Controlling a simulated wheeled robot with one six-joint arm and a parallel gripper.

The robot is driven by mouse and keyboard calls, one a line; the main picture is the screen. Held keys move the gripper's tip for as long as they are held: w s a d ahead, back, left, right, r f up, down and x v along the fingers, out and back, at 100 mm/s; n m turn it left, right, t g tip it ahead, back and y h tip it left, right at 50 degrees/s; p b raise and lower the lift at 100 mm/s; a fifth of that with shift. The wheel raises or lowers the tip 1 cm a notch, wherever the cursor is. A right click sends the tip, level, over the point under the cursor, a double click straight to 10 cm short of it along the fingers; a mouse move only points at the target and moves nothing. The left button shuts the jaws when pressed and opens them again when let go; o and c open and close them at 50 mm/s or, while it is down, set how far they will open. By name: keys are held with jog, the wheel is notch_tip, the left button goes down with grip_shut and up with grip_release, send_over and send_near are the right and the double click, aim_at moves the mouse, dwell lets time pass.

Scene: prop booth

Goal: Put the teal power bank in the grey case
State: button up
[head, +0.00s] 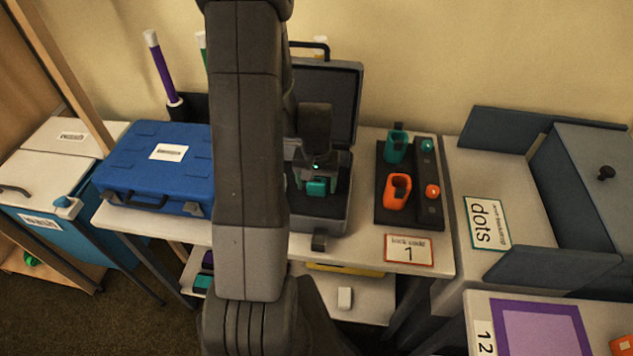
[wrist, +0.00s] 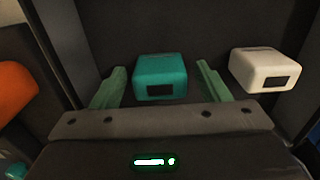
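The teal power bank (head: 317,187) is inside the open grey case (head: 345,196), on its dark floor as far as I can see. It also shows in the wrist view (wrist: 160,76). My gripper (wrist: 160,68) reaches down into the case with its two green fingers either side of the power bank. Gaps show between each finger and the block, so the gripper is open. A white block (wrist: 264,69) lies to the right of the power bank in the wrist view; my arm hides that area in the head view. The case's lid (head: 343,95) stands raised at the back.
A closed blue case (head: 150,185) stands left on the table. A dark rack (head: 412,212) with teal and orange holders is to the right, near a card marked 1 (head: 409,249). Grey bins stand further right. My arm covers the middle of the head view.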

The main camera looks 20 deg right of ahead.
aim_at(317, 181)
notch_tip(317, 181, up, 12)
jog(key=shift+r, duration=0.2)
dwell(0.6)
jog(key=shift+c, duration=0.4)
dwell(0.8)
